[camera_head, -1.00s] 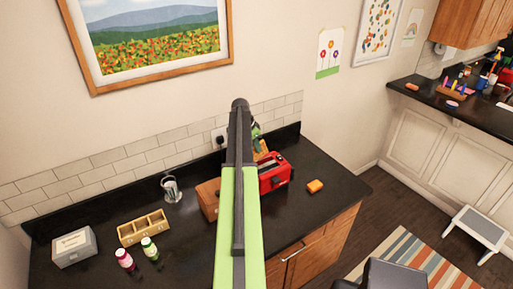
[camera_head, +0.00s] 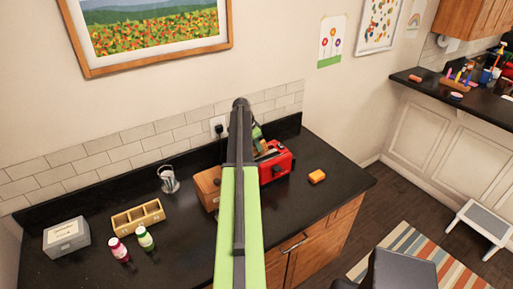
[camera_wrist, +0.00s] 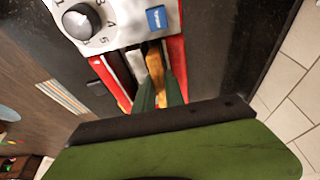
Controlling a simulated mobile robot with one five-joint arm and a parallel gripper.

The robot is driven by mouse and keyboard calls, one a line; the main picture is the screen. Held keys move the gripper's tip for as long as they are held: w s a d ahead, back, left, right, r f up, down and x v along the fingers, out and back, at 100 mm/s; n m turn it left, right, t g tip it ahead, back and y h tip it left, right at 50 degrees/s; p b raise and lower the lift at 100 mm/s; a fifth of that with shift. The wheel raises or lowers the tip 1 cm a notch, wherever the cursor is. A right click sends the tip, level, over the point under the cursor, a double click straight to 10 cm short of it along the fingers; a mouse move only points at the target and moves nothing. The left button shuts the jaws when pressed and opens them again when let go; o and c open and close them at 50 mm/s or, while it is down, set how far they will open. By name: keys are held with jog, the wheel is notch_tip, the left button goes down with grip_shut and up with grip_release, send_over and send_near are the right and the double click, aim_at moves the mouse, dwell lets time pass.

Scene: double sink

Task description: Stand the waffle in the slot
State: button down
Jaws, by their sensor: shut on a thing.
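The red toaster (camera_head: 277,165) stands on the dark counter, partly hidden behind my arm. In the wrist view the toaster (camera_wrist: 177,60) shows its pale dial panel at the top, red sides and dark slots. My gripper (camera_wrist: 157,80) is shut on the waffle (camera_wrist: 154,58), a thin golden-brown piece seen nearly edge-on between the dark green fingers. The waffle is over or at the toaster's right-hand slot in that view. I cannot tell how deep it sits.
A wooden block (camera_head: 206,188) stands close left of the toaster. An orange block (camera_head: 317,176) lies to its right. A metal canister (camera_head: 169,179), a wooden tray (camera_head: 138,217), two bottles (camera_head: 145,238) and a grey box (camera_head: 66,238) are farther left. The wall is behind.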

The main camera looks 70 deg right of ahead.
dwell(0.3)
jog(key=c, duration=1.3)
grip_release()
jog(key=shift+o, duration=1.4)
jog(key=shift+r, duration=0.15)
notch_tip(320, 180, up, 9)
jog(key=p, duration=0.9)
jog(key=shift+s, duration=0.1)
